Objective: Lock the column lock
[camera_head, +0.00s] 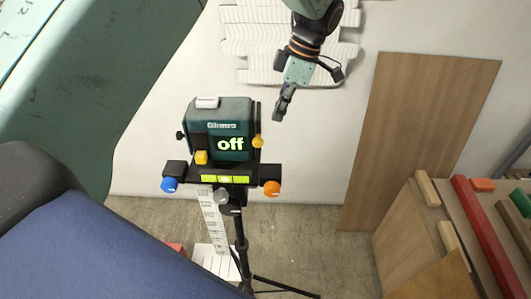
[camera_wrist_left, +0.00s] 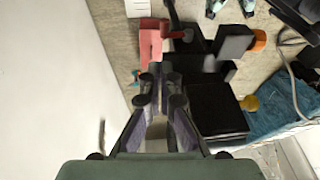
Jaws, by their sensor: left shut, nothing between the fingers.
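A dark green device marked "Glimro" (camera_head: 220,112), its display reading "off", stands on a black tripod (camera_head: 241,240). A blue knob (camera_head: 169,185), an orange knob (camera_head: 272,188) and a grey knob (camera_head: 222,197) sit around its base, with a yellow-green level strip (camera_head: 225,179) between. I cannot tell which part is the column lock. My left gripper (camera_head: 278,117) is shut and empty, above and to the right of the device, apart from it in the picture. In the wrist view, the shut fingers (camera_wrist_left: 163,72) point beside the dark device (camera_wrist_left: 217,109). My right gripper is not in view.
A scaled strip (camera_head: 213,220) hangs in front of the tripod. A wooden board (camera_head: 420,130) leans on the white wall at right, near stacked panels and coloured bars (camera_head: 480,230). White relief panels (camera_head: 250,40) are on the wall. A blue cloth (camera_wrist_left: 277,95) shows in the wrist view.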

